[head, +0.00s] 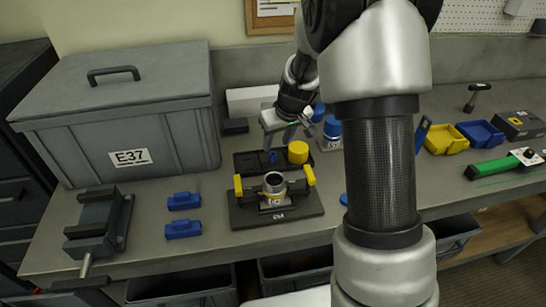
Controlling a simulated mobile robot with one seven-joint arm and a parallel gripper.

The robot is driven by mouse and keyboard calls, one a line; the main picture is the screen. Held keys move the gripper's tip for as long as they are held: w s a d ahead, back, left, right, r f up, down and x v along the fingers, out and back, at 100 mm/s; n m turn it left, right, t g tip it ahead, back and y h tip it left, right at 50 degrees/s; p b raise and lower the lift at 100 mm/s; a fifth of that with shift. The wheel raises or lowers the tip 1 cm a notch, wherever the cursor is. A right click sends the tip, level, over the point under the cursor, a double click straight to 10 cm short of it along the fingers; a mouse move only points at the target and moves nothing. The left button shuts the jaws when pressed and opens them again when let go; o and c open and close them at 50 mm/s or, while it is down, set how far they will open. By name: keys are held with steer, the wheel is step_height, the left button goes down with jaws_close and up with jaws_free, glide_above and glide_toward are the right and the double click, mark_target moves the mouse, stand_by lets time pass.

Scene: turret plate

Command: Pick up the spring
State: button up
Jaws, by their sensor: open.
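My gripper (289,140) is open and points down over the dark tray (245,163) at the back middle of the bench. A small blue upright piece (273,157) stands in this tray just below the left finger. It may be the spring, but it is too small to tell. A yellow round part (298,152) stands at the tray's right end, below the right finger. I cannot tell whether the fingers touch either piece. In front is a black fixture (243,216) with yellow clamps, holding an upright metal cylinder (274,183).
A grey lidded bin marked E37 (130,157) stands at left. A vise (98,225) and two blue blocks (183,200) are in front of it. My arm hides the middle right.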

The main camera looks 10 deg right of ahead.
mark_target(273, 154)
steer(key=x, duration=0.6)
steer(key=shift+s+f, duration=0.1)
steer(key=shift+f, duration=0.2)
jaws_close()
